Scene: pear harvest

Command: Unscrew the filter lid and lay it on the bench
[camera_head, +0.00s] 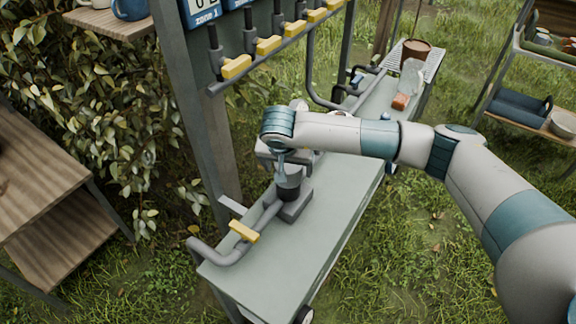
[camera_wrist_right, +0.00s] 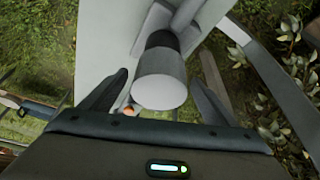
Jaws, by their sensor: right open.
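The filter stands upright in the grey pipe on the bench (camera_head: 330,200). Its grey lid (camera_head: 290,182) sits on top of a dark lower body (camera_head: 288,194). In the right wrist view the lid (camera_wrist_right: 160,88) is a pale cylinder with a dark band behind it. My right gripper (camera_head: 283,166) is right above the filter, its jaws pointing down and open. In the right wrist view its two fingers (camera_wrist_right: 160,80) lie on either side of the lid, with gaps visible on both sides. The arm hides part of the bench behind. My left gripper does not show.
A yellow-handled valve (camera_head: 243,231) sits on the pipe near the bench's front end. A rail with several yellow-handled valves (camera_head: 268,46) hangs behind. The bench's front surface is clear.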

